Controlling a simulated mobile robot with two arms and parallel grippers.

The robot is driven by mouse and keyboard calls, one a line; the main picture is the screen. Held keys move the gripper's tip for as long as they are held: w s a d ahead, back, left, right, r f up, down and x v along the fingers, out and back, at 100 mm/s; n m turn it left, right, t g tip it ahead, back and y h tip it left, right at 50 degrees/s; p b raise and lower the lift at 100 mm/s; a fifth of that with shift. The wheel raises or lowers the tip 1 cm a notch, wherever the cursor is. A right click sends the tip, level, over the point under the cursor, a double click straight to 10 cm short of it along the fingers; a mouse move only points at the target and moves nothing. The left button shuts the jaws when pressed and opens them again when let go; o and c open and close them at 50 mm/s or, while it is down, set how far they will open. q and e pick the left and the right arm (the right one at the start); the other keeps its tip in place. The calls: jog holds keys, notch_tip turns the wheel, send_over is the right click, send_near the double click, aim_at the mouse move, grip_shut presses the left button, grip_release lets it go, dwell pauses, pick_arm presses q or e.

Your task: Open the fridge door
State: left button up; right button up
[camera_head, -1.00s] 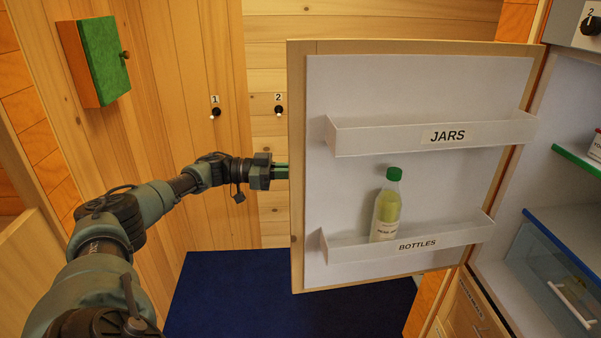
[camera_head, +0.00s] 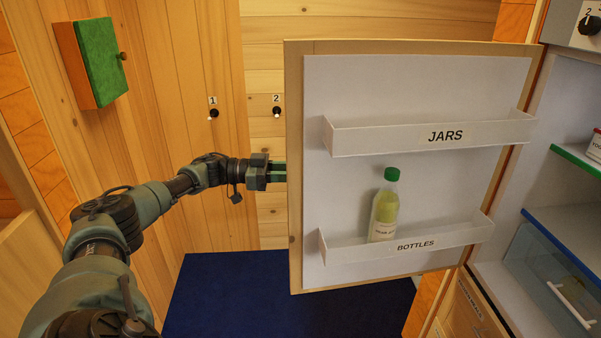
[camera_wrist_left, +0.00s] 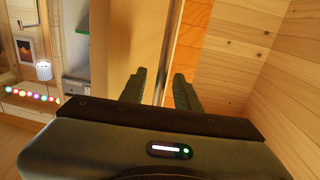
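The fridge door (camera_head: 345,90) stands wide open in the head view, its white inner face toward me. It is hinged at the right, beside the open fridge interior (camera_head: 555,110). My left gripper (camera_head: 285,172) is at the door's free left edge, its fingertips partly hidden behind the door. In the left wrist view, my left gripper's fingers (camera_wrist_left: 163,90) are apart. An upright metal bar (camera_wrist_left: 171,40), apparently the door handle, runs between them with a gap to the right finger. My right gripper is not in view.
The door holds a jars shelf (camera_head: 400,138) and a bottles shelf (camera_head: 370,252) with a green-capped bottle (camera_head: 385,210). A green wall box (camera_head: 98,62) hangs at the left. Dark blue floor (camera_head: 230,300) below the door is clear.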

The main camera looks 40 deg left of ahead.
pick_arm(q)
jog(key=b+v, duration=0.2)
jog(key=v, duration=0.5)
jog(key=shift+s+a, duration=0.1)
dwell(0.4)
